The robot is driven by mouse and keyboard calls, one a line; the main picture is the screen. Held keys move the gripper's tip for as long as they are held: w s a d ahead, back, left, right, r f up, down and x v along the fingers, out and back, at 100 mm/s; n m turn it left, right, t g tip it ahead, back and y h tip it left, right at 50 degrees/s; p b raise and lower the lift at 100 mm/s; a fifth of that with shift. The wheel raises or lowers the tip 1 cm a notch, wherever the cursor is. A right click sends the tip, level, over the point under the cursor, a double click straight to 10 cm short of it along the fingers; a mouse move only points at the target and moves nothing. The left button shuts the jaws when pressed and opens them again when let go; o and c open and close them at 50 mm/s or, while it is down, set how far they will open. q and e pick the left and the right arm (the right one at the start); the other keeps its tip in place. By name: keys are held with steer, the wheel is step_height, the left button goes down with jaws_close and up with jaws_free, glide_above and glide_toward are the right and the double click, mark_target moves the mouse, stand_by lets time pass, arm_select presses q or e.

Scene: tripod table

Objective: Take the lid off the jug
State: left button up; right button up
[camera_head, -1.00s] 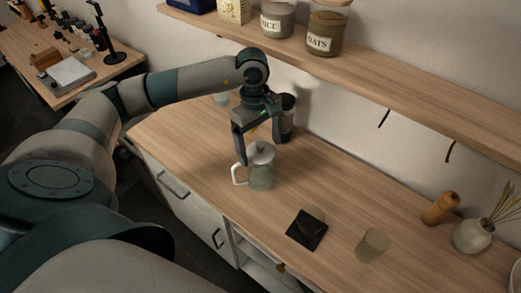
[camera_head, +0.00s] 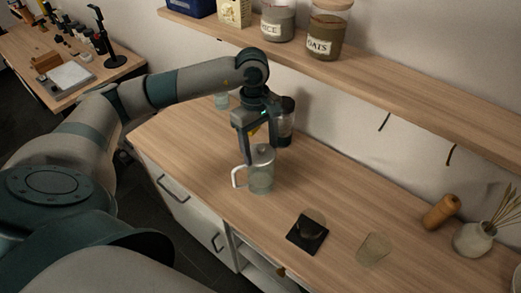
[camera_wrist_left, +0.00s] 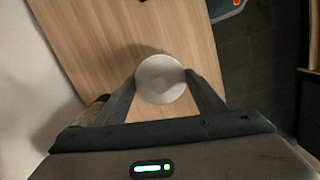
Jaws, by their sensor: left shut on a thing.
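The clear glass jug (camera_head: 262,182) with a white handle stands upright on the wooden counter. Its round, pale lid (camera_head: 262,154) is at the jug's top, and I see no clear gap between them. My left gripper (camera_head: 258,155) points down from above, shut on the lid with one finger on each side. In the left wrist view the lid (camera_wrist_left: 160,79) is a round white disc between the two fingertips (camera_wrist_left: 162,80), and it hides the jug below. My right gripper is not in view.
A dark jar (camera_head: 287,122) stands close behind the gripper. A black coaster (camera_head: 307,234) and a drinking glass (camera_head: 374,249) are on the counter to the right. The shelf (camera_head: 385,92) with jars runs above the counter's back. Counter between jug and coaster is free.

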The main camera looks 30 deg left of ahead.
mark_target(261, 146)
arm_select(q)
step_height(261, 146, up, 8)
steer(key=b, duration=0.3)
steer(key=shift+w, duration=0.1)
steer(key=shift+r+b, duration=0.3)
steer(key=shift+r, duration=0.35)
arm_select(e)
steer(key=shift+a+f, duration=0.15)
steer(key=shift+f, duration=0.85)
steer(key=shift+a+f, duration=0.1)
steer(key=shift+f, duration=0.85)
